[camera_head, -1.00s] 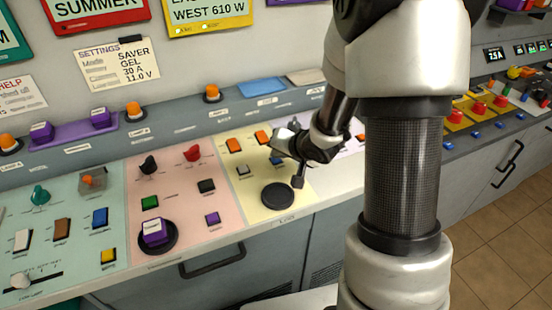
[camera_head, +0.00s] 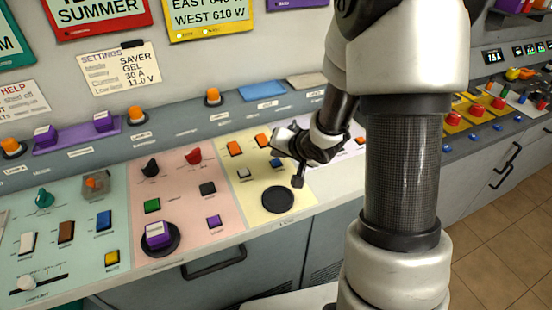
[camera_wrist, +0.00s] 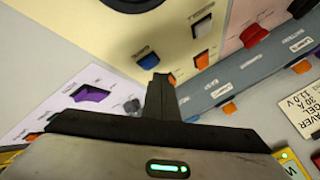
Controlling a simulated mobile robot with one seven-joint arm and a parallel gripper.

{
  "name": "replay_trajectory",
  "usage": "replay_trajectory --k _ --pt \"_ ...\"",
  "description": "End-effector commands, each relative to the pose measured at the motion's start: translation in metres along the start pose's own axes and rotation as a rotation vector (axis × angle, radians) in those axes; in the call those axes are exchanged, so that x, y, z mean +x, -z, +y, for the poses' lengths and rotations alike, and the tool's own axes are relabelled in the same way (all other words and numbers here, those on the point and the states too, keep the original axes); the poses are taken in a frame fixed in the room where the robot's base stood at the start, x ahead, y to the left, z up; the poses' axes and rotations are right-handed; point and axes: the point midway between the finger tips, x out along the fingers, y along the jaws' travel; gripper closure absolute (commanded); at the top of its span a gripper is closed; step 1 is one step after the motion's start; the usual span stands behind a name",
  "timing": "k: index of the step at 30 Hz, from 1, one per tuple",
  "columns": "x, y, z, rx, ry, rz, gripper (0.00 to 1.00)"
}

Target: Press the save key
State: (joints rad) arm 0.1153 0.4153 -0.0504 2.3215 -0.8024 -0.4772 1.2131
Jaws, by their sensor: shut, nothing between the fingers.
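The key labels are too small to read, so I cannot tell which one is the save key. The pale yellow panel (camera_head: 250,205) holds two orange keys, the left one (camera_head: 234,148) and the right one (camera_head: 262,140), a white key (camera_head: 243,173) and a blue key (camera_head: 277,162). My gripper (camera_head: 298,183) is shut and empty, pointing down over the panel's right side. In the wrist view, the shut fingers (camera_wrist: 160,84) overlap an orange key's edge, just below the blue key (camera_wrist: 148,60). The white key (camera_wrist: 202,25) is farther off. Contact cannot be told.
A black round pad (camera_head: 278,199) lies at the yellow panel's front. The pink panel at left carries a red knob (camera_head: 193,155), a black knob (camera_head: 150,167) and a purple block (camera_head: 158,234) on a round pad. A purple switch (camera_wrist: 90,93) shows in the wrist view.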

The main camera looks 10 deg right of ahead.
Motion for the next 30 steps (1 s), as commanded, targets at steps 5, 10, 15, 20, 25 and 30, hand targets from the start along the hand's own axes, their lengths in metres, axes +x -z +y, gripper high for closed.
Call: replay_trajectory --k 5,10,15,20,25,30 --pt "0.001 0.000 0.000 0.000 0.000 0.000 1.00" --pt "-0.004 0.003 -0.003 0.000 0.000 0.000 1.00" --pt "-0.016 0.012 -0.011 0.001 0.001 0.000 1.00" --pt "-0.026 0.019 -0.019 0.000 0.000 0.000 1.00" --pt "-0.035 0.026 -0.026 0.000 0.000 0.000 1.00" --pt "-0.034 0.025 -0.025 0.000 0.000 0.000 1.00"
